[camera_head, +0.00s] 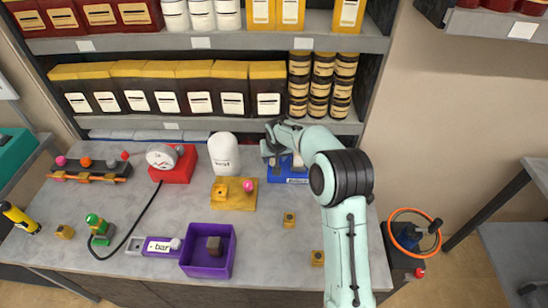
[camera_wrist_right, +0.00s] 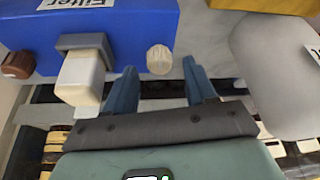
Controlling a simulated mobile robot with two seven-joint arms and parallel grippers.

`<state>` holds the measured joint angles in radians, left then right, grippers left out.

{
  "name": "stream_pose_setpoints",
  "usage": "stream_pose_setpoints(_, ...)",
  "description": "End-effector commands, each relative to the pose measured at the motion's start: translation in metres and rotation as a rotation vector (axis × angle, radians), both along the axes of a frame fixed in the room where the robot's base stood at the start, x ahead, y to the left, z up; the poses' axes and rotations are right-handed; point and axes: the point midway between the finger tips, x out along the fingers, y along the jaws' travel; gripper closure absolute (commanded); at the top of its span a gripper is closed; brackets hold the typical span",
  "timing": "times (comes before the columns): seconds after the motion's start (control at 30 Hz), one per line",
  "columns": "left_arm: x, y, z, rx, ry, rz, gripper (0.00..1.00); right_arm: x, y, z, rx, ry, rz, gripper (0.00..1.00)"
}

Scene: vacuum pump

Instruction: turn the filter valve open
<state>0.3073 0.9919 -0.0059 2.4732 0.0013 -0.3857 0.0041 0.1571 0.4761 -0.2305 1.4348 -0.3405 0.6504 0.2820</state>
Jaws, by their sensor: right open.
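The blue filter unit (camera_head: 289,174) stands at the back of the bench; its upside-down Filter label shows at the top of the right wrist view (camera_wrist_right: 125,28). A cream block (camera_wrist_right: 80,78) sits in a grey bracket on its near face. A pale round knob (camera_wrist_right: 159,60) sticks out beside it, and a brown knob (camera_wrist_right: 17,65) is at the far left. I cannot tell which part is the valve. My right gripper (camera_wrist_right: 159,68) is open, its two blue fingers apart, with the knob between their tips; contact is unclear. In the head view the gripper (camera_head: 272,149) is partly hidden by its arm.
A white canister (camera_head: 224,155) stands close to the filter unit on its left. A yellow block base (camera_head: 235,194) with a pink knob is in front. A shelf (camera_head: 345,126) with tins is just behind. A purple tray (camera_head: 208,268) and small yellow blocks lie nearer.

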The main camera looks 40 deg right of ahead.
Motion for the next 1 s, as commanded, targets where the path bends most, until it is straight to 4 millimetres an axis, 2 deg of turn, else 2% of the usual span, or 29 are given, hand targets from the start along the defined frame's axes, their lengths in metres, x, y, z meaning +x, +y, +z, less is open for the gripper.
stream_pose_setpoints(0.2, 0.003, 0.0, 0.003, 0.0, -0.004, 0.0, 0.57, 0.006, -0.003, -0.015, 0.0, -0.001, 0.0, 0.44)
stream_pose_setpoints(0.47, 0.003, 0.0, 0.003, 0.0, -0.003, 0.0, 0.57, 0.006, -0.004, -0.017, 0.0, -0.001, 0.0, 0.44)
stream_pose_setpoints(0.5, 0.003, 0.0, 0.003, 0.0, -0.003, 0.0, 0.57, 0.006, -0.004, -0.017, 0.0, -0.001, 0.0, 0.48)
stream_pose_setpoints(0.67, 0.003, 0.0, 0.003, 0.0, -0.003, 0.0, 0.57, 0.006, -0.003, -0.017, 0.0, -0.001, 0.0, 1.0)
stream_pose_setpoints(1.0, 0.004, 0.0, 0.004, -0.001, -0.005, 0.0, 0.57, 0.006, -0.005, -0.017, 0.001, 0.0, 0.03, 1.0)
